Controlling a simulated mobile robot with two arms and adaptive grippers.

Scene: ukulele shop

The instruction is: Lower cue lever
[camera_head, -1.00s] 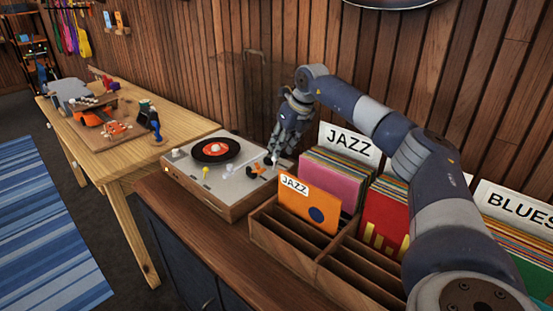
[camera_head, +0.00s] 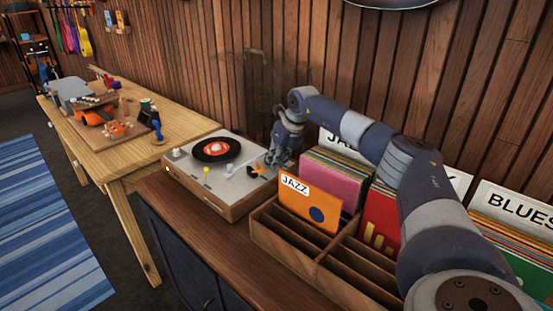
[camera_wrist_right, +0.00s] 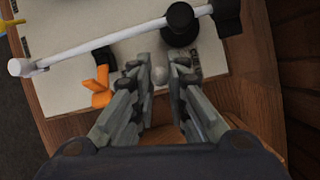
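The white tonearm (camera_wrist_right: 110,38) crosses ahead of the fingertips to a black pivot (camera_wrist_right: 181,24). My right gripper (camera_head: 270,160) hangs low over that corner. In the wrist view the right gripper (camera_wrist_right: 161,66) is open, with a small grey knob (camera_wrist_right: 160,75) between its fingers; contact is unclear.
A wooden record crate (camera_head: 285,250) with a JAZZ sleeve (camera_head: 310,203) stands right of the turntable, close under my right arm. A wood-panelled wall (camera_head: 220,60) rises behind. A wooden workbench (camera_head: 185,130) with a cluttered top is at the left.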

